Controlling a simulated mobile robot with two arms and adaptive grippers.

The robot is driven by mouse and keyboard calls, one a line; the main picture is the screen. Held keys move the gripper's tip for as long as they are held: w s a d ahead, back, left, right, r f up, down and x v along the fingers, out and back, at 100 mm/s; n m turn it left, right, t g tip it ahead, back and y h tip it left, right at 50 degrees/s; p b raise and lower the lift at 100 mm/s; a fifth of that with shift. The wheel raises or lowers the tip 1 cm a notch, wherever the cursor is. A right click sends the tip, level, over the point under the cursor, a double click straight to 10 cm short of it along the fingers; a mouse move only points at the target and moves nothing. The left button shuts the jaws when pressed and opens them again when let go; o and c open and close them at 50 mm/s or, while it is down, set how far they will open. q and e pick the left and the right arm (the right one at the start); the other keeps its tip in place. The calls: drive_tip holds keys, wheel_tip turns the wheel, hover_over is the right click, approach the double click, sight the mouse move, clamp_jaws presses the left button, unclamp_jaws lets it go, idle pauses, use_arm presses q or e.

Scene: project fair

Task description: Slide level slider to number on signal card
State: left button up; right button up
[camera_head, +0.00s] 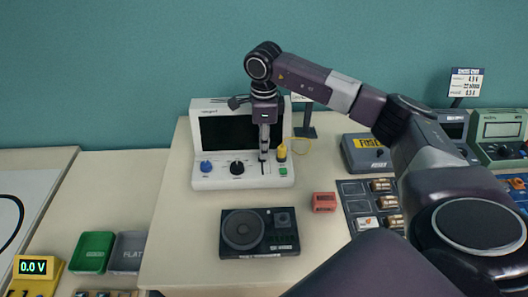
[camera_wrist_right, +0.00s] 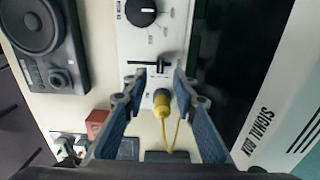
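A white signal unit (camera_head: 243,182) with a dark screen (camera_head: 226,132) stands at the back of the middle table. Its level slider (camera_wrist_right: 159,67) is a small dark handle in a slot, seen in the right wrist view. My right gripper (camera_head: 264,152) points down at the slot in the head view. In the wrist view its blue-padded fingers (camera_wrist_right: 161,75) are apart, with the slider handle in the gap near the tips; I cannot tell whether they touch it. A card on a stand (camera_head: 305,131) behind the unit is mostly hidden by my arm, its number unreadable. My left gripper is not in view.
A yellow plug (camera_head: 282,153) with a cable sits right beside the slider, and a green button (camera_head: 283,171) lies below it. A black speaker box (camera_head: 259,249), a red block (camera_head: 324,202) and a dark parts tray (camera_head: 352,188) are in front. Bare tabletop lies between them.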

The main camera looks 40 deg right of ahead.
wheel_tip(320, 180, up, 8)
drive_tip(key=shift+r, duration=0.2)
idle(0.5)
